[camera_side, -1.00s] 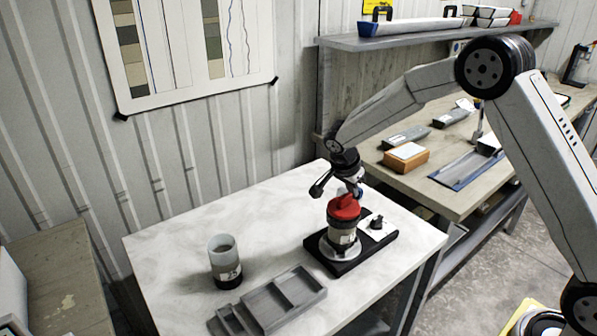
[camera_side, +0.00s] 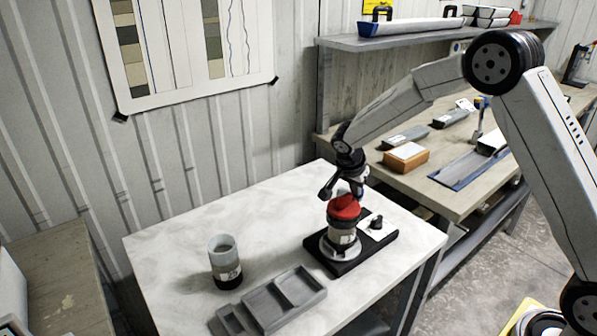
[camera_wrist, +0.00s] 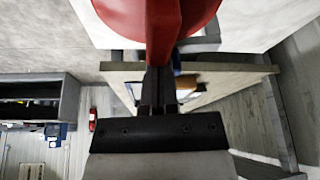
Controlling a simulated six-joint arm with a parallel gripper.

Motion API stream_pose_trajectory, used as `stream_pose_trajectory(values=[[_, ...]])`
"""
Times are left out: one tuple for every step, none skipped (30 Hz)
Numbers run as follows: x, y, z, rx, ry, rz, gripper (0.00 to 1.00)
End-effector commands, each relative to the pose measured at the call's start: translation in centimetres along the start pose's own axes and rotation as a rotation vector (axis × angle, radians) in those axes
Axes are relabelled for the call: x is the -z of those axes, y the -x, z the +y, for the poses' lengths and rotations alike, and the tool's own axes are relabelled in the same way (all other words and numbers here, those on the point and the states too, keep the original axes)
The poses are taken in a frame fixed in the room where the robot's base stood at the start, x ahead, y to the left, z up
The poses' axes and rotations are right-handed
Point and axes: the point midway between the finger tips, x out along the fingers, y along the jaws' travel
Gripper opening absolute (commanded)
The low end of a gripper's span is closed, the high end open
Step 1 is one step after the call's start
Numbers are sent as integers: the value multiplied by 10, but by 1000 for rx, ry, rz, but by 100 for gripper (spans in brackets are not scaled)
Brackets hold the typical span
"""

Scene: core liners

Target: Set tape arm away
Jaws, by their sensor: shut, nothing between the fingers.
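A dark core liner with a pale label (camera_side: 342,232) and a red cap (camera_side: 343,207) stands upright on a black base plate (camera_side: 330,261). A small black knob (camera_side: 376,221) sits on a white patch of the base, to the right of the liner. My gripper (camera_side: 357,191) is shut and empty, just above and behind the red cap. In the wrist view the red cap (camera_wrist: 192,18) fills the top, its raised ridge in front of my fingertips (camera_wrist: 157,82); I cannot tell whether they touch. I cannot pick out a tape arm with certainty.
A white and black cup-like liner piece (camera_side: 225,262) stands at the left of the marble-topped table. A grey compartment tray (camera_side: 318,291) lies at its front edge. The table's back left is clear. A wooden bench with an orange box (camera_side: 405,163) stands behind right.

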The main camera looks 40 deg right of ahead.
Motion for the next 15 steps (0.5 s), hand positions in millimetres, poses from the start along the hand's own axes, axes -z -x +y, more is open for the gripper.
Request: stream_pose_trajectory(values=[[2,0,1,5,13,1,0],[3,-1,1,10,25,1,0],[4,-1,2,17,41,1,0],[5,-2,2,23,56,1,0],[6,-2,3,28,72,1,0],[7,-3,4,38,95,1,0],[9,-3,4,46,113,1,0],[10,-4,5,53,133,1,0],[12,-4,6,66,161,1,0],[14,-5,6,74,185,1,0],[15,-5,6,84,208,1,0],[17,-6,7,95,237,1,0],[19,-7,7,104,258,1,0],[20,-8,7,112,280,1,0],[22,-8,8,123,309,1,0]])
